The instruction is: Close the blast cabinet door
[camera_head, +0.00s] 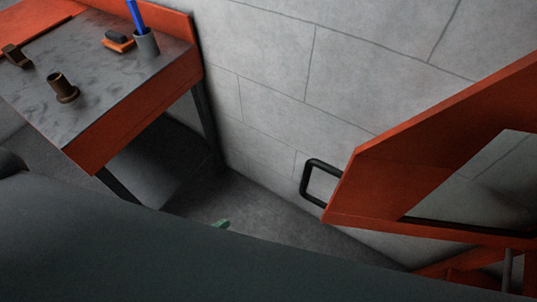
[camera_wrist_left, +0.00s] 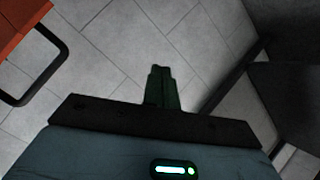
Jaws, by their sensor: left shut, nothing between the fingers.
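The orange door (camera_head: 385,170) with a window is at the right of the head view, standing out at an angle in front of the grey wall. Its black bar handle (camera_head: 305,181) sticks out from its left edge. The handle (camera_wrist_left: 46,75) and a corner of the orange door (camera_wrist_left: 18,22) also show at the upper left of the left wrist view. My left gripper (camera_wrist_left: 161,72) is shut and empty, apart from the handle. In the head view only its green tip (camera_head: 221,224) shows past my arm, left of and below the handle. My right gripper is not in view.
An orange-edged workbench (camera_head: 120,85) stands at the left, with a cup holding a blue item (camera_head: 146,42), a brown fitting (camera_head: 63,88) and an orange-and-black block (camera_head: 118,41). Floor shows between bench and door. Orange framing (camera_head: 455,264) is below the door.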

